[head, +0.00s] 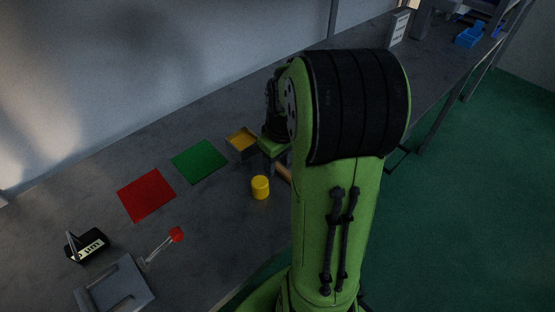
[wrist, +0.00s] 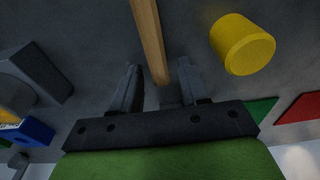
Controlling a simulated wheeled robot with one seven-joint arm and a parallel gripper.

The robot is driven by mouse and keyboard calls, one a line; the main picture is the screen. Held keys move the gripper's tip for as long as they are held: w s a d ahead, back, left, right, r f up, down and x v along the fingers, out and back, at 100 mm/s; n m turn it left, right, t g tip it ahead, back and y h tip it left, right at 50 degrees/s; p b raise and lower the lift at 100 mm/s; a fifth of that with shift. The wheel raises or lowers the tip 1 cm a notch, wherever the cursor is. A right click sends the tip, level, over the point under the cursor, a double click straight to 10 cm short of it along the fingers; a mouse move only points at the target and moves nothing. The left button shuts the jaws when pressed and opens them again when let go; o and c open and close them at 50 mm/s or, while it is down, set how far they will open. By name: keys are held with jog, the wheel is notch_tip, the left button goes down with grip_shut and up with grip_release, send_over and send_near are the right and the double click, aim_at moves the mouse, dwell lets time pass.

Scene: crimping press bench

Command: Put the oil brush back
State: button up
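A light wooden handle (wrist: 148,40), which looks like the oil brush's, runs between the fingers of my gripper (wrist: 157,68) in the wrist view. The fingers stand apart, with a visible gap on each side of the handle. A small dark block sits at the handle's near end; I cannot tell if it is the brush head. In the head view a short piece of the handle (head: 284,174) shows beside my arm, which hides the rest. A yellow cylinder (head: 260,187) stands upright left of the handle; it also shows in the wrist view (wrist: 243,44).
A lever with a red knob (head: 176,234), a black labelled box (head: 88,248) and a grey plate (head: 115,288) are at lower left. A blue bin (head: 468,37) is far right.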

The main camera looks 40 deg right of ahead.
jog(key=shift+r, duration=0.1)
notch_tip(320, 180, up, 12)
jog(key=s+p, duration=0.1)
jog(key=p, duration=0.3)
jog(key=s+a+r+t, duration=0.1)
jog(key=s+a+t, duration=0.1)
jog(key=s+a, duration=0.3)
jog(key=s+a+r+t, duration=0.1)
jog(key=s+a+t, duration=0.1)
jog(key=s+a, duration=0.4)
jog(key=a, duration=0.5)
jog(key=shift+a+r, duration=0.25)
jog(key=shift+r, duration=0.05)
